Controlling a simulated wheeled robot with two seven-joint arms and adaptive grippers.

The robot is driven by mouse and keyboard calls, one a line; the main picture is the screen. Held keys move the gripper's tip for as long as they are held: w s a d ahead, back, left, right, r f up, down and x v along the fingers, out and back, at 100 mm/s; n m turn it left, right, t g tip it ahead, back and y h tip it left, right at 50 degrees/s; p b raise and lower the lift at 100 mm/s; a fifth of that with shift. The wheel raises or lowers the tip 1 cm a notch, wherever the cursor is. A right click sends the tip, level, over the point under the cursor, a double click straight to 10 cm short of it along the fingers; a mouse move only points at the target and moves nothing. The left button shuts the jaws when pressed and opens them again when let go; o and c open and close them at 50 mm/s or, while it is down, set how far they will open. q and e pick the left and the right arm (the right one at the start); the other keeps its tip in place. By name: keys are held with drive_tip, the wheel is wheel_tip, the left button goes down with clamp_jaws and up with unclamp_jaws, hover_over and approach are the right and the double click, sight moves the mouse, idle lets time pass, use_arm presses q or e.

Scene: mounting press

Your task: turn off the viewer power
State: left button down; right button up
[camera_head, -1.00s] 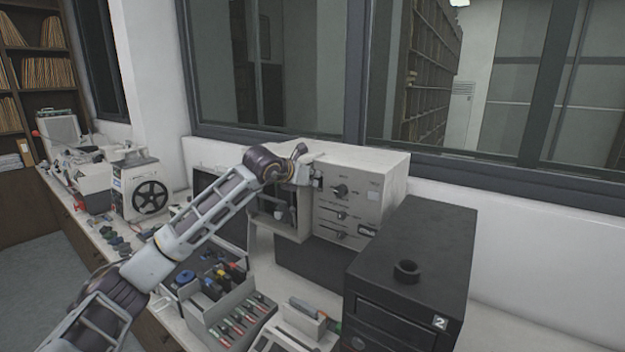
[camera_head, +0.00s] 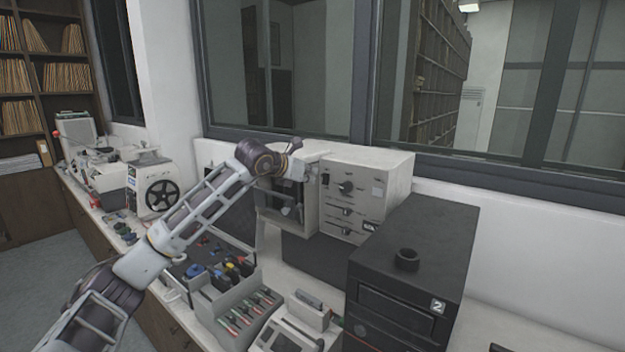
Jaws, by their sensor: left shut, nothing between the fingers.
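The viewer (camera_head: 392,172) is a pale grey box with an open bay at its left and a control panel on its front. The panel carries a small dark power switch (camera_head: 325,179) at its upper left, a round knob (camera_head: 346,187) and two sliders below. My left arm reaches across the bench to it. My left gripper (camera_head: 296,150) is shut and empty, at the upper front of the viewer, a little left of the switch. It is small and partly hidden by my wrist, so I cannot tell whether it touches the viewer. The switch's position is too small to read.
A grey tool tray (camera_head: 205,308) and a small device (camera_head: 285,338) lie in front. A reel machine (camera_head: 142,172) stands at the left. The window is behind.

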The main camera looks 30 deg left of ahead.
use_arm(q)
drive_tip(key=shift+s+a+r, duration=0.25)
drive_tip(key=shift+s+r, duration=0.1)
drive_tip(key=shift+s, duration=0.1)
drive_tip(key=s+r+b, duration=0.2)
drive_tip(key=s+r, duration=0.2)
drive_tip(key=s, duration=0.1)
drive_tip(key=shift+s+a+r, duration=0.25)
drive_tip(key=shift+s, duration=0.05)
use_arm(e)
drive_tip(key=shift+w+a+f, duration=0.1)
drive_tip(key=shift+a+f, duration=0.05)
drive_tip(key=shift+f, duration=0.4)
drive_tip(key=shift+w+a+f, duration=0.1)
drive_tip(key=shift+a+f, duration=0.05)
drive_tip(key=shift+f, duration=0.4)
drive_tip(key=shift+s+a, duration=0.1)
drive_tip(key=shift+s, duration=0.05)
